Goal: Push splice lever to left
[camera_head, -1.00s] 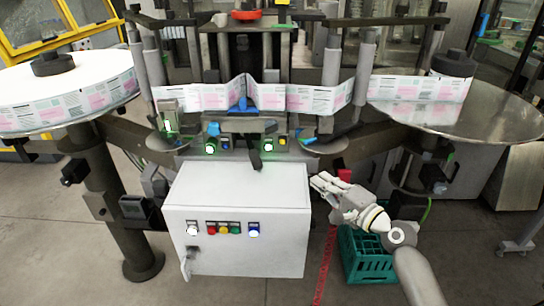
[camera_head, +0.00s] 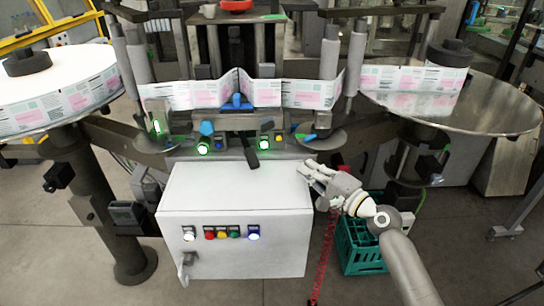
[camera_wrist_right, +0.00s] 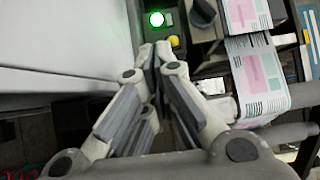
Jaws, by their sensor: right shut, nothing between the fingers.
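A black lever (camera_head: 251,150), which I take to be the splice lever, hangs below the splice table at the middle of the machine in the head view. It sits left of a green-lit button (camera_head: 264,145). My right gripper (camera_head: 303,167) is shut and empty, to the right of the lever and apart from it, near the back right top corner of the white control box. In the right wrist view my right gripper (camera_wrist_right: 156,55) points toward the green-lit button (camera_wrist_right: 156,19) and a yellow button (camera_wrist_right: 174,41). My left gripper is out of view.
The white control box (camera_head: 235,205) stands below the lever. Label strip (camera_head: 310,93) runs across the machine above. A blue handle (camera_head: 308,137) sits on the right side. A green crate (camera_head: 350,255) stands on the floor under my right arm.

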